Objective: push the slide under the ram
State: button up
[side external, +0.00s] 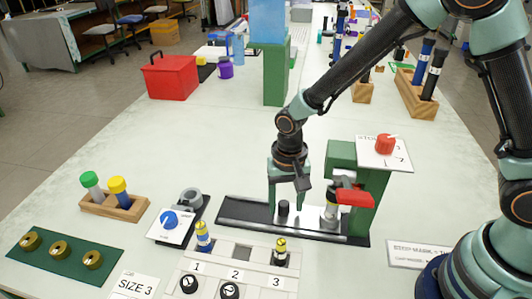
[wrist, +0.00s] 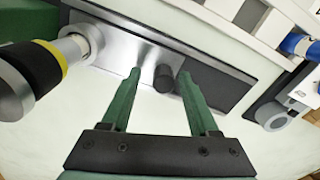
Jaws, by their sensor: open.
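The slide (side external: 308,214) is a silver plate on a dark rail, with a black knob (side external: 283,208) standing up near its left end. A rod blank (side external: 332,208) with a pale lower part stands at its right end by the green press (side external: 341,153); its dark body with a yellow ring shows at the left of the wrist view (wrist: 25,80). The ram's underside is hidden, and I cannot tell whether the blank is squarely below it. My gripper (wrist: 158,76) is open, its green fingers on either side of the knob (wrist: 163,79), with no clear contact.
A red lever (side external: 355,197) juts out at the press front. The bare dark rail (side external: 240,212) extends left of the slide. A white numbered rack (side external: 238,262) with blanks at 1 and 3 stands in front. A blue dial (side external: 169,219) is at the left.

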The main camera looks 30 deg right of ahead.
notch_tip(320, 180, up, 12)
jog(key=shift+f, duration=0.15)
dwell(0.4)
jog(key=s+d+r+n+t, duration=0.2)
jog(key=s+d+r, duration=0.1)
jog(key=d+r, duration=0.2)
jog(key=s+d+r+n+t, duration=0.3)
jog(key=s+d+r, duration=0.1)
jog(key=d, duration=0.6)
jog(key=shift+s+r+t, duration=0.25)
jog(key=shift+r+t, duration=0.05)
jog(key=shift+r, duration=0.2)
